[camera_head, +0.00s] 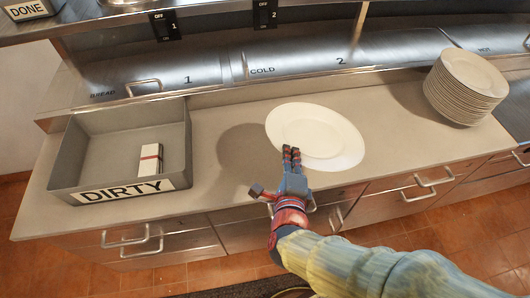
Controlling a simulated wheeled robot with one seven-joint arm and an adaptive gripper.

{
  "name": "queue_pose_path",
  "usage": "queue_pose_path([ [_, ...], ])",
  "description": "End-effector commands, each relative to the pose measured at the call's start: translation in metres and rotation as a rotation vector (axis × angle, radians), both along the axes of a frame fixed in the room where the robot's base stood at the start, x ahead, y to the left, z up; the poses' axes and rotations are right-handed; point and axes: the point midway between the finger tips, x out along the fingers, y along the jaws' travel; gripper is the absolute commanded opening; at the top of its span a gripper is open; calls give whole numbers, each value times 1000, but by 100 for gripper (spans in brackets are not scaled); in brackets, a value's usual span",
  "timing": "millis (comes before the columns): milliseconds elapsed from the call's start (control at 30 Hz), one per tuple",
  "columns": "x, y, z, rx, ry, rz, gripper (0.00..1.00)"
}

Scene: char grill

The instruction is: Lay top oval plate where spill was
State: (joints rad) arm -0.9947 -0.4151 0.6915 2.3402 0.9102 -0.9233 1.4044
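A white oval plate (318,132) appears raised above the middle of the counter, with a dark rounded patch, likely its shadow, to its left. My gripper (291,156) is at its near rim. The fingertips overlap the rim and appear closed on it, though the underside of the grip is hidden. A stack of white plates (465,84) stands at the right end of the counter. I cannot make out a distinct spill; the dark patch covers part of the counter.
Steel lids labelled BREAD and COLD line the back. The beige counter (385,130) is bare between the oval plate and the stack.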

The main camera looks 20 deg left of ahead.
Motion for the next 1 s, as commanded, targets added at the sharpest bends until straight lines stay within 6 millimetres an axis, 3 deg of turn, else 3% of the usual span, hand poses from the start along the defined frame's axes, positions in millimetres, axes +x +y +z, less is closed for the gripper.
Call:
queue_pose_path([
  [367, 32, 64, -32, 1, -3, 1, 0],
  [500, 41, 81, -57, -1, -2, 2, 0],
  [700, 50, 98, -78, 2, -4, 1, 0],
  [1000, 55, 109, -92, 2, -4, 1, 0],
])
